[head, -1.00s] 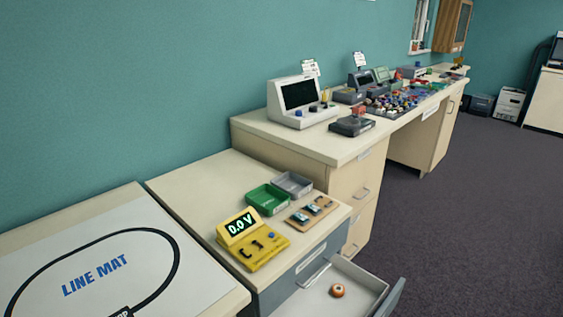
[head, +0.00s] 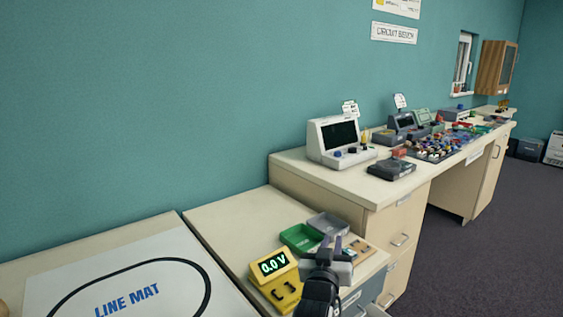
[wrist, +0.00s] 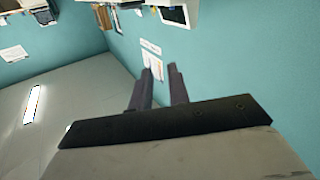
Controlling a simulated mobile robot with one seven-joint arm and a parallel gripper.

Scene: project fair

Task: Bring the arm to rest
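My gripper (head: 331,242) shows at the bottom centre of the head view, with my arm below it. It is in front of the low bench and covers part of the yellow meter and the wooden battery board. In the wrist view my gripper (wrist: 160,70) has its two fingers apart with nothing between them. The wrist view is tipped over, showing the teal wall, the ceiling and a lit lamp (wrist: 33,104).
The yellow meter (head: 276,285) reads 0.0 V. A green tray (head: 300,238) and a grey tray (head: 328,226) stand behind it. The line mat (head: 120,270) lies to the left. A higher desk (head: 318,183) with devices stands to the right. Open floor (head: 480,245) lies beyond.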

